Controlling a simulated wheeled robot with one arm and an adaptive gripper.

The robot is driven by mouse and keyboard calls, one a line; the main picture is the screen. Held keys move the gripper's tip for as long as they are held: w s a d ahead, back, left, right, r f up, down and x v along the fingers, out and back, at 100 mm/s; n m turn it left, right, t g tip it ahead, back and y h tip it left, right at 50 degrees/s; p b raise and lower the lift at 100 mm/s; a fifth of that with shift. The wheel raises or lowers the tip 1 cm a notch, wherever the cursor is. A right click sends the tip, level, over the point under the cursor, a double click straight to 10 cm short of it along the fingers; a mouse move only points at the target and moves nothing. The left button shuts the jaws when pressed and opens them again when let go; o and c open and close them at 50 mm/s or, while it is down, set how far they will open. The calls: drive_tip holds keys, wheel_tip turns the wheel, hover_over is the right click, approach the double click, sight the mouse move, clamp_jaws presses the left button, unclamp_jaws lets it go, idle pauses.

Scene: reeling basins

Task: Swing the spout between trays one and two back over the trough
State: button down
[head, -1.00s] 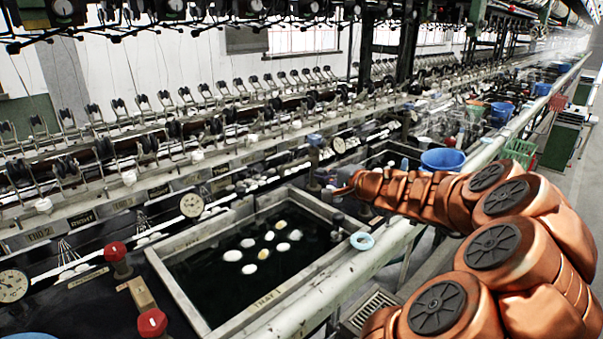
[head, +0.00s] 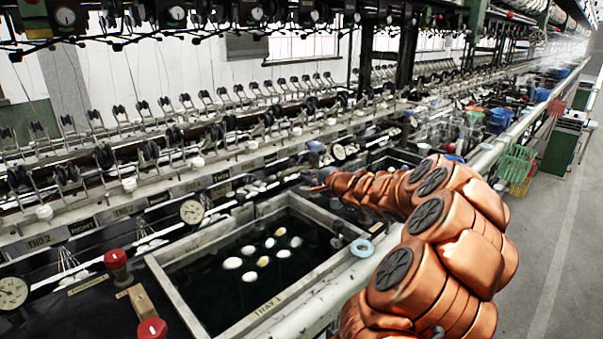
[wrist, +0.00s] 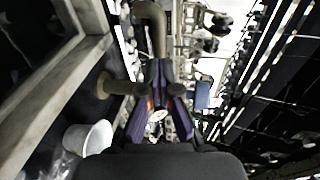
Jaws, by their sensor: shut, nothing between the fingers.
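A curved grey-brown pipe, which looks like the spout (wrist: 152,28), stands just beyond my fingertips in the wrist view. A round brown knob on a short stem (wrist: 106,86) sits left of the fingertips. My gripper (wrist: 160,78) has its purple fingers shut and empty, close to the pipe; whether they touch it I cannot tell. In the head view my gripper (head: 316,180) is beyond the far right corner of tray one (head: 268,306), near the gap before tray two (head: 400,154). The spout is not clear there. The trough cannot be clearly made out.
White cocoons float in tray one. A pale blue ring (head: 362,248) lies on the front rail. Red knobs (head: 116,258) stand at the left. The wrist view shows a white cup (wrist: 88,138) and a wooden tray rim (wrist: 62,76). Free floor (head: 545,235) lies right.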

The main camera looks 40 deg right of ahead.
sight(297, 171)
drive_tip(key=shift+x, duration=1.6)
